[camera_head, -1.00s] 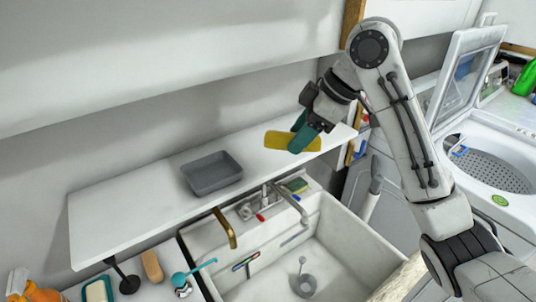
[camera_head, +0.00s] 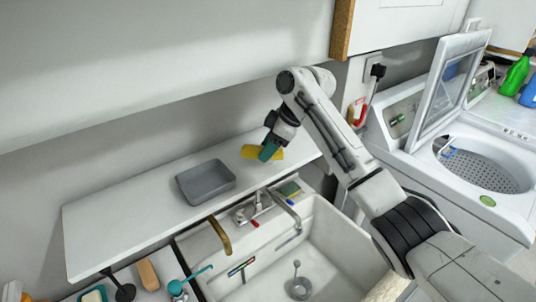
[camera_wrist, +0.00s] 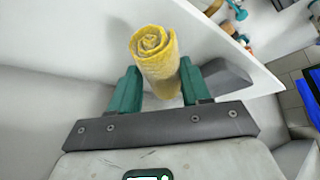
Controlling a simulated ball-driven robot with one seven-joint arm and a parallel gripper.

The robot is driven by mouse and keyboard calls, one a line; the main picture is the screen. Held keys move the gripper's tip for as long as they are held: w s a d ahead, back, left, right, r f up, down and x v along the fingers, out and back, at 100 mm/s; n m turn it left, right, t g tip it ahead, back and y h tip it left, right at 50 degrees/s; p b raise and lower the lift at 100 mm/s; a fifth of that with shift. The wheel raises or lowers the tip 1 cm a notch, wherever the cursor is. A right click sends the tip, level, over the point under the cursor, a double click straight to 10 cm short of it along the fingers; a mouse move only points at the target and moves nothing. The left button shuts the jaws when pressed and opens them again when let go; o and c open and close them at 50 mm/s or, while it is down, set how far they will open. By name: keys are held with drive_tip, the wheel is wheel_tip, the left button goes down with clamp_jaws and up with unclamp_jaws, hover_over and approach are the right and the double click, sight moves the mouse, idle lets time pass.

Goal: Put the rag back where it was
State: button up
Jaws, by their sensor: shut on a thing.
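The rag is a yellow rolled cloth (camera_head: 248,152), with its spiral end facing up in the wrist view (camera_wrist: 155,58). My gripper (camera_head: 268,152) has teal fingers, one on each side of the rag, and is shut on it; the fingers also show in the wrist view (camera_wrist: 160,88). The rag is at the white shelf (camera_head: 130,215), right of the grey tray (camera_head: 206,181). I cannot tell whether its lower end touches the shelf. My gripper hides part of the rag in the head view.
The sink (camera_head: 335,245) with its faucet (camera_head: 285,205) lies below the shelf. A sponge (camera_head: 289,189) is behind the faucet. The washing machine (camera_head: 470,180) stands at the right with its lid up. The left part of the shelf is bare.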

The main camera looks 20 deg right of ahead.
drive_tip(key=shift+f+p, duration=0.7)
drive_tip(key=shift+f, duration=0.9)
drive_tip(key=shift+f, duration=0.1)
drive_tip(key=o, duration=1)
drive_tip(key=b+v, duration=0.3)
drive_tip(key=v, duration=0.9)
